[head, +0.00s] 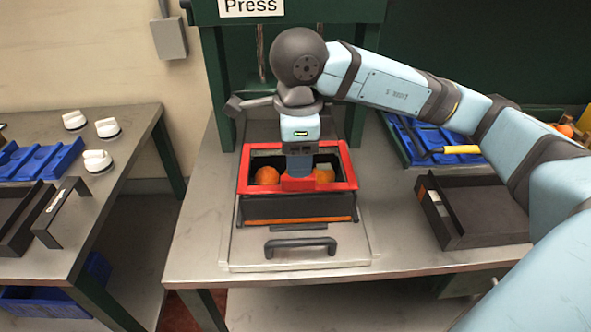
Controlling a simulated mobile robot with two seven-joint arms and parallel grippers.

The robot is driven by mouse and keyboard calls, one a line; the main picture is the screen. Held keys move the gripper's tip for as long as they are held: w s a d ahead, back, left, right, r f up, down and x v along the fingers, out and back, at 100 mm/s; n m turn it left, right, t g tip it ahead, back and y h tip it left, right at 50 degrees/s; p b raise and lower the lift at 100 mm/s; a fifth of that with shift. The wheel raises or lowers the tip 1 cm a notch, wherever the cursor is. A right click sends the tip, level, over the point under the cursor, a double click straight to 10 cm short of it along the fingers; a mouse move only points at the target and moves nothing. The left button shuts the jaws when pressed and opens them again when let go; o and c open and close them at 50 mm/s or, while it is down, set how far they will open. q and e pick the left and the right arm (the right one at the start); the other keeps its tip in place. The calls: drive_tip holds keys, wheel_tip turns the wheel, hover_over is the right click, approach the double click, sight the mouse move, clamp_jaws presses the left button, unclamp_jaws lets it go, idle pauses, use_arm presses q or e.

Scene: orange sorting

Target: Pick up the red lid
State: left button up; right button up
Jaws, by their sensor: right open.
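The red lid (262,188) shows as a red rectangular frame on top of a dark box (298,209) on the table under the press. Its middle has a red part, and oranges (267,176) show inside through the openings on both sides. My right gripper (299,172) points straight down over the middle of the lid. It is open, with its fingertips at or just above the red middle part; whether they touch it I cannot tell. The gripper hides the back middle of the lid. My left gripper is not in view.
The box stands on a pale tray (355,250) with a dark handle (300,246) in front. Green press posts (215,75) rise behind. A dark open container (485,212) and blue trays (410,140) are at the right. A side table with white knobs (97,160) is at the left.

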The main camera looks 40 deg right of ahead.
drive_tip(key=shift+w+d+f, duration=0.15)
drive_tip(key=shift+f, duration=1.35)
drive_tip(key=shift+w+d+f, duration=0.1)
drive_tip(key=shift+w+f, duration=0.05)
drive_tip(key=shift+f, duration=1.35)
clamp_jaws()
